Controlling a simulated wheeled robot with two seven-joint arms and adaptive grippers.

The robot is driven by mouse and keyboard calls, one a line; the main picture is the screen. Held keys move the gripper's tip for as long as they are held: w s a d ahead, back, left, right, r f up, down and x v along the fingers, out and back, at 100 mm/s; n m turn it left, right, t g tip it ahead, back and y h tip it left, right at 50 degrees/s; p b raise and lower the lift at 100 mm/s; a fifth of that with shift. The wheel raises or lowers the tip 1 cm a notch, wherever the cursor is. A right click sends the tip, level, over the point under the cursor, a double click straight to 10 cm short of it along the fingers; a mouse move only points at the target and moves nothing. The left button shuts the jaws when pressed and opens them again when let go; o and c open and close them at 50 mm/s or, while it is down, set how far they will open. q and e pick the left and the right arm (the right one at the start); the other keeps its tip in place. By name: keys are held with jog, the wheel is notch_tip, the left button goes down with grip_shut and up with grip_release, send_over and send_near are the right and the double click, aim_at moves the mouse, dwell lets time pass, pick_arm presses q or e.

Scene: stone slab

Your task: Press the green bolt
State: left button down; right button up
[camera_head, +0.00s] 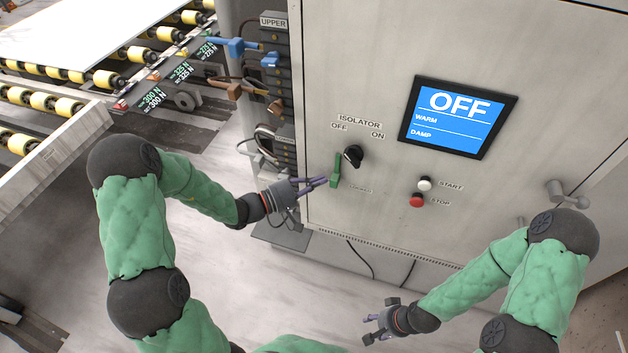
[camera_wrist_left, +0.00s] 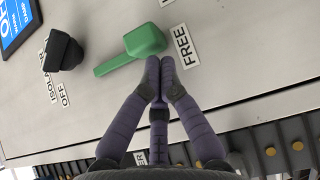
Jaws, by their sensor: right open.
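The green bolt (camera_head: 336,172) is on the grey cabinet front, below and left of the black isolator knob. In the left wrist view the bolt (camera_wrist_left: 145,41) has a thick head and a slim bar, beside a FREE label (camera_wrist_left: 183,46). My left gripper (camera_head: 324,181) points at the bolt from the left. In the wrist view its purple fingertips (camera_wrist_left: 160,66) are together, empty, just below the bolt's head; I cannot tell whether they touch it. My right gripper (camera_head: 372,328) is open and empty, low in front of the cabinet.
The black isolator knob (camera_head: 353,156) is close above the bolt. A screen (camera_head: 459,117) reads OFF, above a white START button (camera_head: 425,184) and a red STOP button (camera_head: 416,201). Wired dark modules (camera_head: 276,90) line the cabinet's left edge. A roller conveyor (camera_head: 70,75) stands at upper left.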

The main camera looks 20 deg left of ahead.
aim_at(331, 186)
pick_arm(q)
jog(key=shift+d, duration=0.1)
jog(key=d+b, duration=0.1)
jog(key=d, duration=0.3)
jog(key=shift+s+d+b, duration=0.1)
jog(key=shift+d+b, duration=0.15)
jog(key=shift+b, duration=0.15)
jog(key=shift+a, duration=0.15)
jog(key=shift+a, duration=0.25)
jog(key=w+a+b+v, duration=0.1)
jog(key=b+v, duration=0.1)
jog(key=v, duration=1)
jog(key=shift+w+a, duration=0.25)
jog(key=shift+a, duration=0.15)
